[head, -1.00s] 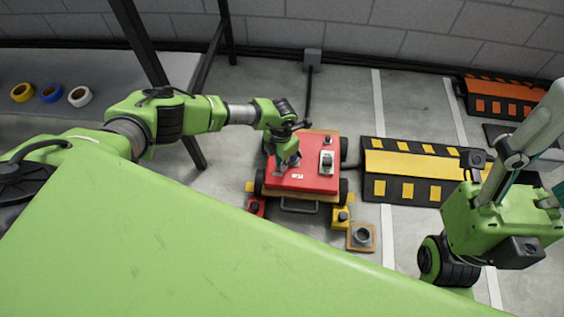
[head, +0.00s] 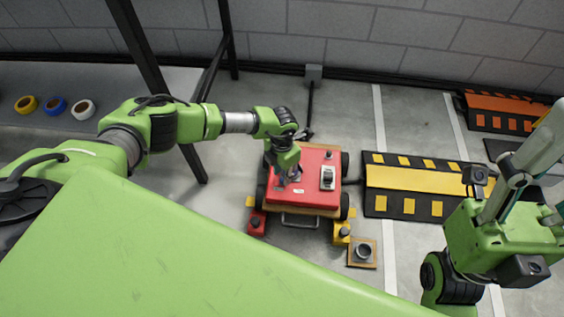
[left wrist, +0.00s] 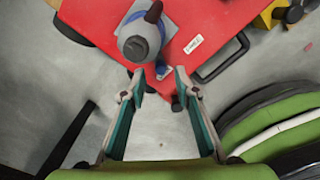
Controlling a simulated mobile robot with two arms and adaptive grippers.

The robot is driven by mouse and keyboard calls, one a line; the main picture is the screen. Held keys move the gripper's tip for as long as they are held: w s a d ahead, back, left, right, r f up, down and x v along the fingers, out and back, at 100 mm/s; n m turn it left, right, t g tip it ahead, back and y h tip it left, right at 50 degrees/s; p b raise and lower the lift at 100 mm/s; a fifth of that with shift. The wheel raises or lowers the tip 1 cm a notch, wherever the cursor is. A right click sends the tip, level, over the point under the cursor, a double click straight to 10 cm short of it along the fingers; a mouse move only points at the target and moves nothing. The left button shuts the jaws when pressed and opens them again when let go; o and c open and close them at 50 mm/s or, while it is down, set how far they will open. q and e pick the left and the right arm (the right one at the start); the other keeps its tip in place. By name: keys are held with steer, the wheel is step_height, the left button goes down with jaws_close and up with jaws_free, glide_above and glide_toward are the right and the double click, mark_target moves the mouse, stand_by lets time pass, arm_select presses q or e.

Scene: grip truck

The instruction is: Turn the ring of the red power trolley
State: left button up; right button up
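The red power trolley (head: 312,168) stands on the floor in the middle of the head view, its black handle toward me. In the left wrist view its red top (left wrist: 100,22) carries a round grey knob-like part (left wrist: 138,42) with a dark pointed piece, likely the ring. My left gripper (head: 291,178) is over the left part of the trolley and hides this part in the head view. In the left wrist view my left gripper (left wrist: 159,84) is open and empty, its teal-padded fingers apart just short of the grey part. My right gripper (head: 540,150) is at the right edge, partly cut off.
A grey switch box (head: 327,178) sits on the trolley's right side. A red block (head: 256,224), a yellow block (head: 341,234) and a wooden plate with a grey ring (head: 362,252) lie before it. A black-yellow ramp (head: 425,178) lies to the right. A dark post stands left.

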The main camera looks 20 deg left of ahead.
mark_target(282, 179)
arm_select(q)
step_height(282, 179, up, 9)
steer(key=shift+r, duration=0.15)
stand_by(0.5)
